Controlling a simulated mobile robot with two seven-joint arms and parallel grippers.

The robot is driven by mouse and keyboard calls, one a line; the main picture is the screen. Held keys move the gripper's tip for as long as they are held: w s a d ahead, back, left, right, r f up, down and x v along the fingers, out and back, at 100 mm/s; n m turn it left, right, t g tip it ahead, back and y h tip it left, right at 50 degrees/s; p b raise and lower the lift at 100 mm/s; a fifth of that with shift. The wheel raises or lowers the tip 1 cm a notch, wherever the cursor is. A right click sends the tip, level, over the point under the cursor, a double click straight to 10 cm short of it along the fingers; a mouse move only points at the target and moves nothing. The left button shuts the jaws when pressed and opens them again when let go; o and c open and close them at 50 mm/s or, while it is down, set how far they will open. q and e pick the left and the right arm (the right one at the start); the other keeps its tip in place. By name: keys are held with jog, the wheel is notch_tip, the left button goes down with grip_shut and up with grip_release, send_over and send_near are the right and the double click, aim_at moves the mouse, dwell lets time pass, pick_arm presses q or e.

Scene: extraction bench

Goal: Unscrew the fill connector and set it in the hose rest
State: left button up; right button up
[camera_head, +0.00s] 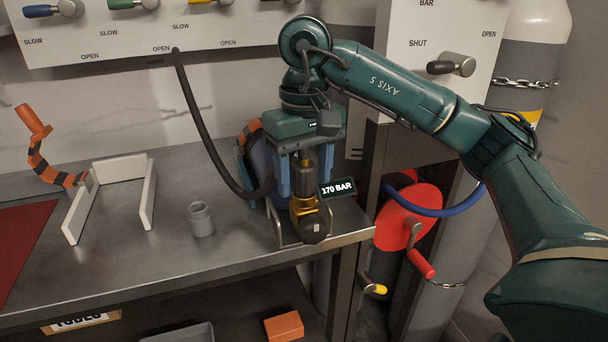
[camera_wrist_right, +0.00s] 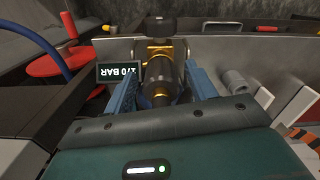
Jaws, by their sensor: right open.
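The fill connector (camera_head: 305,170), a dark cylinder with brass parts, stands upright on the brass valve (camera_head: 304,204) with a black knob, at the bench's front right corner. My right gripper (camera_head: 305,184) points down over it, with its blue fingers open on either side of the connector. In the right wrist view the connector (camera_wrist_right: 160,80) lies between the two fingers (camera_wrist_right: 160,88), with a visible gap at least on the right. My left gripper is out of view.
A black hose (camera_head: 195,115) hangs from the panel to behind the gripper. A display (camera_head: 338,188) reads 170 BAR. A white open frame (camera_head: 118,168) and an orange-and-black striped piece (camera_head: 55,172) are at left. A red wheel (camera_head: 408,215) stands right of the bench.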

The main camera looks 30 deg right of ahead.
jog(key=m+p, duration=0.1)
jog(key=m, duration=1)
